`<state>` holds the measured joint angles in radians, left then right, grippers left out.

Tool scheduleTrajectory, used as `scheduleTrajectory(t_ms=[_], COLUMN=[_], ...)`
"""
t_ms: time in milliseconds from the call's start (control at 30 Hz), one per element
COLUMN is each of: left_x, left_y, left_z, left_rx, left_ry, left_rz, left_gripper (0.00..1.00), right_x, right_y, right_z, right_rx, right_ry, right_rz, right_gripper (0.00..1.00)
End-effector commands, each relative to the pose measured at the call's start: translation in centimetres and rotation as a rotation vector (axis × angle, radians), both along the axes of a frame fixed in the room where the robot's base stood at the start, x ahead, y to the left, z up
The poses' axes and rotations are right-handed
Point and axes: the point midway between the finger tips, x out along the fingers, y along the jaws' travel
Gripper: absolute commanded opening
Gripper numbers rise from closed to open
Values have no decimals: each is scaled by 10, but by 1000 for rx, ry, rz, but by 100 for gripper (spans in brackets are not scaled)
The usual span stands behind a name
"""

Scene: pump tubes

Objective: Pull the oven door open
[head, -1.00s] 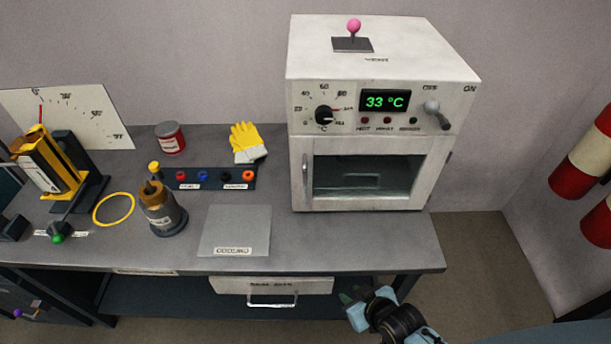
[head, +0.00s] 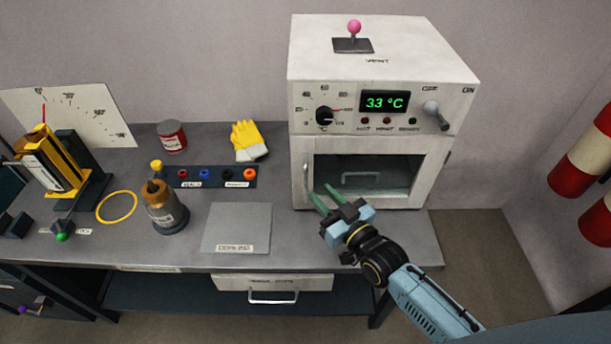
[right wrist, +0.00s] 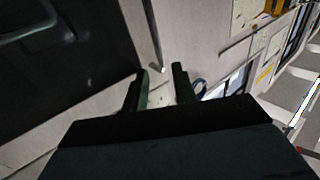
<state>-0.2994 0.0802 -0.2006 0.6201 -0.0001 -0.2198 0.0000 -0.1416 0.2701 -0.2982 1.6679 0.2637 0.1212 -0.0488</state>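The white oven (head: 372,60) stands at the right end of the bench. Its door (head: 437,172) is closed, with a dark window and an upright metal handle (head: 306,178) along its left side. My right gripper (head: 323,193) is open and empty in front of the door, its green fingertips close to the handle's lower end. In the right wrist view the handle (right wrist: 153,38) ends just ahead of the gap between the two parted fingers (right wrist: 162,82); I see no grip on it. My left gripper is not in view.
A grey cooling plate (head: 236,226) lies on the bench left of the oven. A brown bottle (head: 163,209), a row of coloured plugs (head: 210,177) and yellow gloves (head: 248,140) are farther left. A drawer (head: 272,282) is under the bench edge.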

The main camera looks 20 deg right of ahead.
Motion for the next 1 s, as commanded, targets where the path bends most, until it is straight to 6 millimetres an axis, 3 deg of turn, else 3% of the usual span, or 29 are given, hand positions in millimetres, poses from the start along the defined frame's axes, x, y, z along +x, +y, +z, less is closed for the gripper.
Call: scheduleTrajectory(t_ms=[200,400,833,1000], left_x=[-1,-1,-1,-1], left_y=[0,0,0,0], left_z=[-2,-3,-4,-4], left_rx=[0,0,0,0], left_ry=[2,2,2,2], left_rz=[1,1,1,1], left_gripper=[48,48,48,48], right_x=[42,65,73,73], right_y=[13,21,23,23], right_z=[0,-1,-1,-1], right_rx=[2,0,-1,-1], right_ry=[-2,1,2,2], right_rz=[0,0,0,0], right_gripper=[27,27,27,5])
